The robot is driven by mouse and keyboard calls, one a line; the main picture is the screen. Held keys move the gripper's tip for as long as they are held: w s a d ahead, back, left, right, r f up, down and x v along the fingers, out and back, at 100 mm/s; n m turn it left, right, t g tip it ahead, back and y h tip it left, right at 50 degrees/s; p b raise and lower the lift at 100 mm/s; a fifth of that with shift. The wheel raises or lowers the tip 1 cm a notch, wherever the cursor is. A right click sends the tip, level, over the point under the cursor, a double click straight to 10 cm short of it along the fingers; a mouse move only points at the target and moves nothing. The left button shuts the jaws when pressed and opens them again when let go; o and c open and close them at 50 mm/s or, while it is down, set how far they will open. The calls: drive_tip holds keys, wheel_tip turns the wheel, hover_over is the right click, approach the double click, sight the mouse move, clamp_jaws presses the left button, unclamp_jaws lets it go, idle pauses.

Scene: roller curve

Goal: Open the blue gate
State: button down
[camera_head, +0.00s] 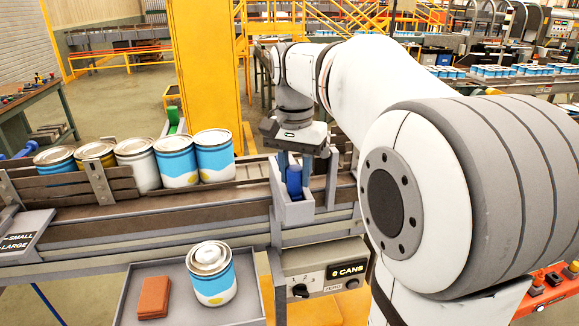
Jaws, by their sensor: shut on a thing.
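The blue gate (294,183) shows as a blue handle in a grey bracket at the near side of the roller line, right of the cans. My gripper (295,162) points down from above and is shut on the top of the blue gate. The gripper body hides part of the gate's upper end. How far the gate is raised cannot be told from this view.
Several paint cans (177,162) stand in a row on the line, left of the gate. A counter box (346,271) reads "0 CANS". A yellow post (206,65) stands behind.

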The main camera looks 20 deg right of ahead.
drive_tip(key=shift+s, duration=0.5)
drive_tip(key=c, duration=1.4)
unclamp_jaws()
drive_tip(key=shift+s, duration=0.1)
drive_tip(key=shift+o, duration=0.7)
drive_tip(key=shift+s, duration=0.15)
drive_tip(key=shift+o, duration=1.1)
drive_tip(key=r, duration=0.7)
drive_tip(key=shift+w+a+r, duration=0.15)
drive_tip(key=shift+w+r, duration=0.05)
drive_tip(key=shift+r, duration=0.2)
